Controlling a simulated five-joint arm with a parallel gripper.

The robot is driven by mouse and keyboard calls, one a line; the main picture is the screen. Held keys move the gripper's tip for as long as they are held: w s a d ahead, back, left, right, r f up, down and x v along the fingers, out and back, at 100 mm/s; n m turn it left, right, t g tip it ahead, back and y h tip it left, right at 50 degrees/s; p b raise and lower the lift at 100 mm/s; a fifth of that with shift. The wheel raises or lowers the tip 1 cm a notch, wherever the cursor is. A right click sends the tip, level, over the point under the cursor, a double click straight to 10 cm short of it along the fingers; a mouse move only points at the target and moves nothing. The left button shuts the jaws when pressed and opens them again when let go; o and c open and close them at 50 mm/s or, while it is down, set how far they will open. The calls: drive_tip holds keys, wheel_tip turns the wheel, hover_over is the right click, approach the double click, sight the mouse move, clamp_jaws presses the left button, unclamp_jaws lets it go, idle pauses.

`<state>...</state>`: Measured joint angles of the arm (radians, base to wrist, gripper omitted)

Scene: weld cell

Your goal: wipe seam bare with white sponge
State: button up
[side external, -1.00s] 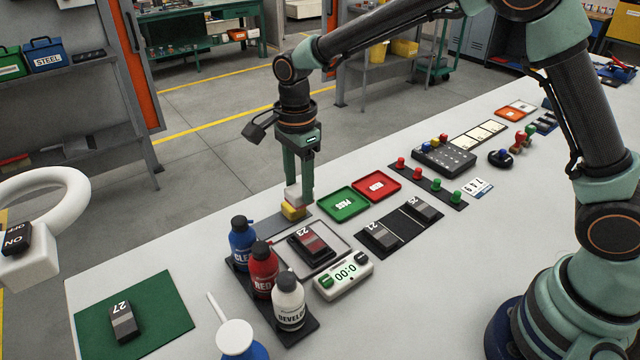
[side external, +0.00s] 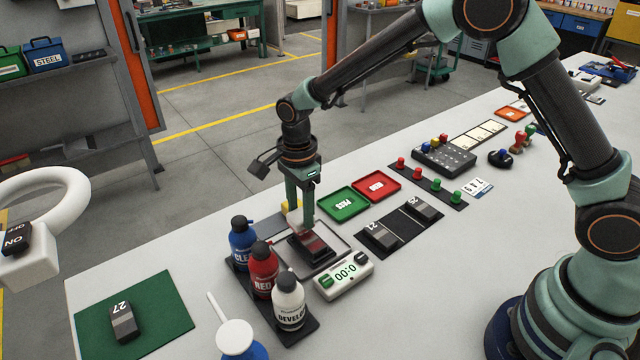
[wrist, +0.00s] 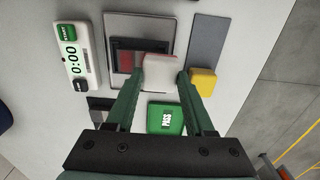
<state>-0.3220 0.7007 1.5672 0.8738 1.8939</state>
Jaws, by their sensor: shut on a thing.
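My gripper (wrist: 161,80) is shut on the white sponge (wrist: 160,72), which sits between the fingertips in the wrist view. In the side view my gripper (side external: 301,222) is low over the work tray (side external: 340,243), at the far end of the coupon marked 23 (side external: 312,246). The coupon is a dark block with a red surface, and the red still shows in the wrist view (wrist: 130,60). The sponge overlaps the coupon's end there; I cannot tell whether they touch. The gripper hides part of the coupon.
A yellow sponge (wrist: 203,82) lies on a grey strip (wrist: 206,40) beside the tray. Blue, red and white bottles (side external: 263,268) stand close at the left. A timer (side external: 344,278), a green PASS tray (side external: 344,204) and a red tray (side external: 377,186) are nearby.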

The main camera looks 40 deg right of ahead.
drive_tip(key=shift+f, duration=0.8)
drive_tip(key=shift+s+r, duration=0.1)
drive_tip(key=shift+s, duration=3.5)
drive_tip(key=shift+w, duration=3.55)
drive_tip(key=shift+w+r, duration=0.1)
drive_tip(key=shift+r, duration=3.85)
